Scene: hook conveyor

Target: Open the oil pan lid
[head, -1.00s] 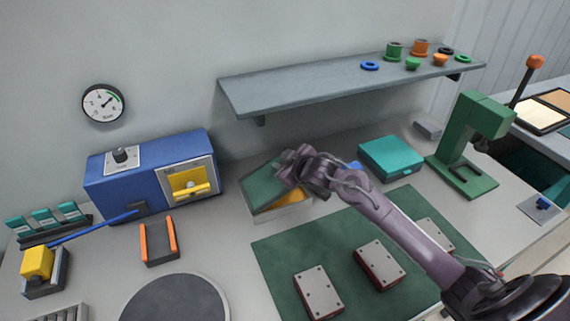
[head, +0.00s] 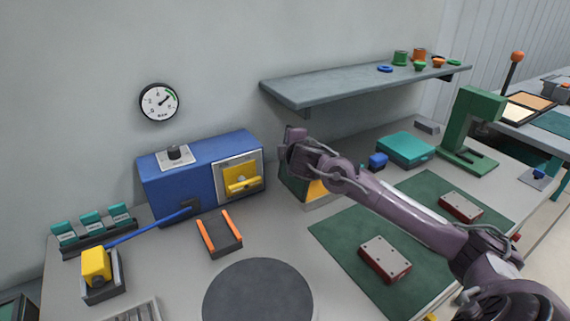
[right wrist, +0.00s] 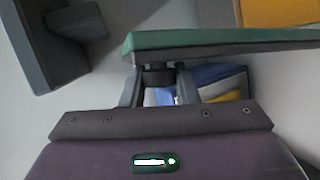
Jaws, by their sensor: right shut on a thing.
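The oil pan (head: 322,203) is a pale box with yellow inside, left of the green mat in the head view. Its green lid (head: 295,187) is raised at an angle, and my right arm hides most of it. In the right wrist view the lid (right wrist: 215,42) shows as a green edge with a grey underside. My right gripper (right wrist: 158,80) is shut on the dark knob (right wrist: 158,76) by the lid; in the head view the gripper (head: 290,140) is above the pan. My left gripper is out of view.
A blue machine (head: 195,182) with a yellow handle stands left of the pan. A shelf (head: 360,88) hangs on the wall behind. A small blue object (head: 378,160) and a teal box (head: 406,148) stand to the right. Metal-topped blocks (head: 385,258) lie on the mat.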

